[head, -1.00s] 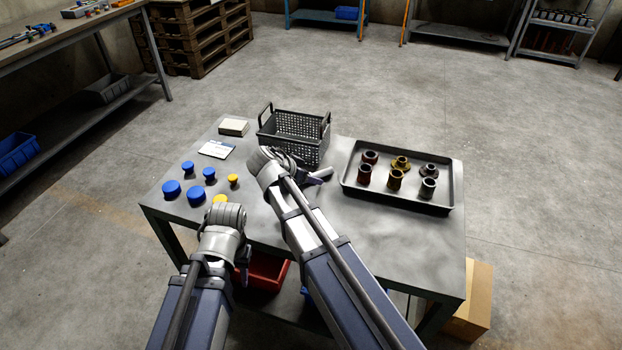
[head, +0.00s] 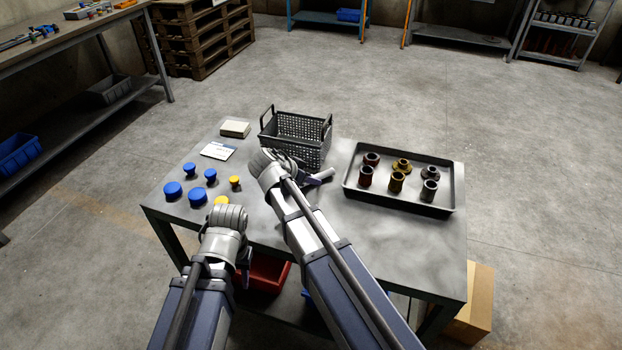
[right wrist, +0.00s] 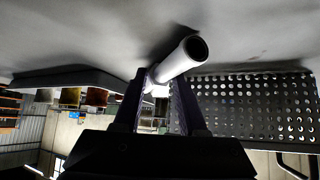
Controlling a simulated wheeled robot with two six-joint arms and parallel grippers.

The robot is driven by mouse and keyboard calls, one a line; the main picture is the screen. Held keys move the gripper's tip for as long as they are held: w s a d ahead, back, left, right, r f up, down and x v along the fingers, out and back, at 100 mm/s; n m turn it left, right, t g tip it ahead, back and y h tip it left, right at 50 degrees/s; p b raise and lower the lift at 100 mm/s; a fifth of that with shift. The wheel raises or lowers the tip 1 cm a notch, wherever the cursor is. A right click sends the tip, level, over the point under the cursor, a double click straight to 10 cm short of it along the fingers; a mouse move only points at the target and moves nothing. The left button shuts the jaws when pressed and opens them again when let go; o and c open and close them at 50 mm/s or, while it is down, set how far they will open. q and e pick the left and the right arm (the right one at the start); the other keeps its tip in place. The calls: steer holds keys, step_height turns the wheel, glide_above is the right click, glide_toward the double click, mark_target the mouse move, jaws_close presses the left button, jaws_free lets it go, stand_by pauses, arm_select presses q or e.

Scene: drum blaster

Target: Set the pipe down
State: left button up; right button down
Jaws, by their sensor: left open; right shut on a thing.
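A pale grey pipe (right wrist: 180,60) with a dark open end shows in the right wrist view, held between the two fingers of my right gripper (right wrist: 157,95). The grey table top (right wrist: 90,30) lies close to it, with a dark shadow near the pipe; I cannot tell whether they touch. In the head view my right gripper (head: 312,178) is low over the table, in front of the mesh basket, and my own wrist hides the pipe. My left gripper (head: 243,268) is at the table's front edge, mostly hidden behind its wrist, and holds nothing that I can see.
A black mesh basket (head: 297,128) stands just behind my right gripper. A dark tray (head: 400,203) with several metal fittings is to the right. Several blue caps (head: 172,189) and yellow caps (head: 235,181) lie at left. The table's front right is clear.

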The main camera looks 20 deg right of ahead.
steer(key=shift+r, duration=0.15)
step_height(320, 180, up, 21)
steer(key=p, duration=2.1)
